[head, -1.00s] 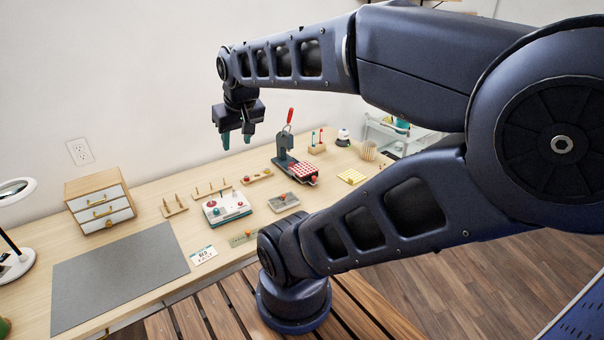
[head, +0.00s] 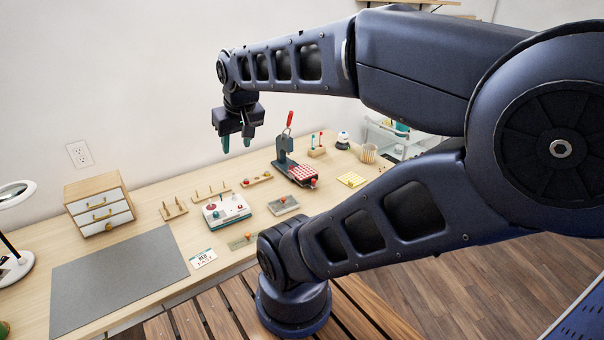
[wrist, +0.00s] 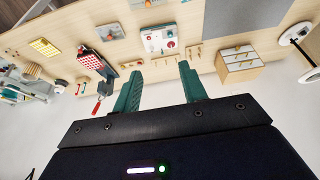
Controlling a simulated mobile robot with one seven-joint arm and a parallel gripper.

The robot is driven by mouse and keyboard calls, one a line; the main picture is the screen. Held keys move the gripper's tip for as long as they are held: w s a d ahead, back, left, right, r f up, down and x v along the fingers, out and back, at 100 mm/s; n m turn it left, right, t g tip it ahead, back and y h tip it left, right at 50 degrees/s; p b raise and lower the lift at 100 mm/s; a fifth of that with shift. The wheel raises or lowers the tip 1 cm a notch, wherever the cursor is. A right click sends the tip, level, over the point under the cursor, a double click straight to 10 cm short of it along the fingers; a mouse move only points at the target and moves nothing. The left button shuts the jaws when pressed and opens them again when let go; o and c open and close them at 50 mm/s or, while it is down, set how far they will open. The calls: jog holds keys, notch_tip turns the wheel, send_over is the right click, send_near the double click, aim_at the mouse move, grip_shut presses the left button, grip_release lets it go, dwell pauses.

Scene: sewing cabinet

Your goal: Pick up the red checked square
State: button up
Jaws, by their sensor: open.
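The red checked square (head: 303,172) lies on the dark bed of a small press (head: 284,148) with a red handle, towards the back of the table. In the wrist view the red checked square (wrist: 91,61) shows at upper left, beyond my fingers. My gripper (head: 236,145) is open and empty, with its teal fingers pointing down. It hangs above the back of the table, to the left of the press and well apart from the square. In the wrist view my gripper (wrist: 160,88) shows its two fingers spread apart with nothing between them.
A white device with knobs (head: 226,211), peg racks (head: 173,209) and a grey tray (head: 283,205) stand left of the press. A yellow checked square (head: 351,180) lies to its right. A drawer cabinet (head: 100,203) and a bare grey mat (head: 118,277) are at left.

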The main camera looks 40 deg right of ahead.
jog(key=shift+c, duration=0.4)
jog(key=shift+c, duration=0.8)
